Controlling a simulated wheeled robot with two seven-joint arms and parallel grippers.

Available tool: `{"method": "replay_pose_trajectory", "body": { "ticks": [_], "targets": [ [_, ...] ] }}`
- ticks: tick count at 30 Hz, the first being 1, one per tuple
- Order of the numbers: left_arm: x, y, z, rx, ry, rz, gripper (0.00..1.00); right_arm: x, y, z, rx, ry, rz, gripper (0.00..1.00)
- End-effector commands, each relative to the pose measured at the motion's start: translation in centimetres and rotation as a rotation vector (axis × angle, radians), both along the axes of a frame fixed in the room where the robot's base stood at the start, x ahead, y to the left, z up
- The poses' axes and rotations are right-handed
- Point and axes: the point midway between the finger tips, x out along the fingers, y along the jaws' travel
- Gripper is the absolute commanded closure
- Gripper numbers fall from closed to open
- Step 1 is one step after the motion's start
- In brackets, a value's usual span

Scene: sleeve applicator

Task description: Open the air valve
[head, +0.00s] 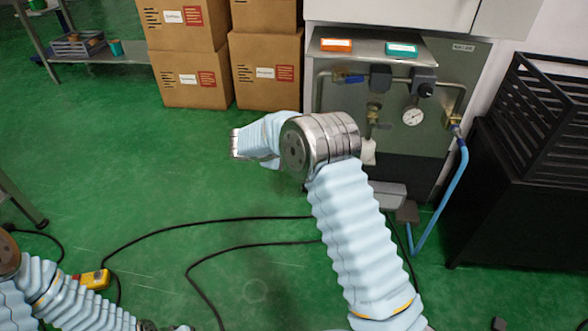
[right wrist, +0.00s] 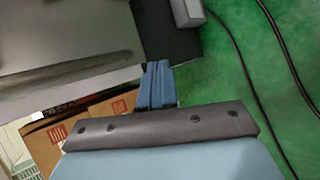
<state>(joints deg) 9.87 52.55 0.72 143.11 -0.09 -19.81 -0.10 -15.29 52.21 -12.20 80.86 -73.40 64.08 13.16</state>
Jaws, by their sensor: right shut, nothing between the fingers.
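The air valve seems to be the blue-handled lever (head: 348,78) on the pipe at the upper left of the machine's grey panel; its handle lies roughly level along the pipe. My right gripper (right wrist: 157,84) shows in the right wrist view, its blue fingers shut together and empty. That view has the grey machine side on the left and green floor on the right, with no valve visible. In the head view my right arm rises in front of the machine and bends left; its fingers cannot be made out. My left arm shows at the lower left, its gripper out of sight.
A pressure gauge (head: 413,116), a brass fitting (head: 375,110) and a blue hose (head: 452,188) are on or by the panel. Cardboard boxes (head: 190,76) stand left of the machine, a black slatted crate (head: 545,110) right. Black cables (head: 190,223) cross the open floor.

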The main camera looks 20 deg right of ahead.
Motion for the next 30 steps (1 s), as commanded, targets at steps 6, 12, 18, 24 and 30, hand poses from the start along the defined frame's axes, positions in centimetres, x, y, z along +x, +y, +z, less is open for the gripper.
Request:
{"method": "replay_pose_trajectory", "body": {
  "ticks": [6,12,18,24,30],
  "targets": [
    [0.0,0.0,0.3,0.000,0.000,0.000,0.57,-1.4,0.7,-2.9,0.084,0.052,0.010,1.00],
    [0.0,0.0,0.3,0.000,0.000,0.000,0.57,-2.0,1.1,-4.0,0.121,0.070,0.013,1.00],
    [0.0,0.0,0.3,0.000,0.000,0.000,0.57,-2.0,1.1,-4.1,0.125,0.073,0.014,1.00],
    [0.0,0.0,0.3,0.000,0.000,0.000,0.57,-2.0,1.1,-4.1,0.125,0.073,0.014,1.00],
    [0.1,0.7,0.1,0.017,-0.009,0.009,0.57,-2.0,1.1,-4.1,0.124,0.073,0.013,1.00]
  ]
}}
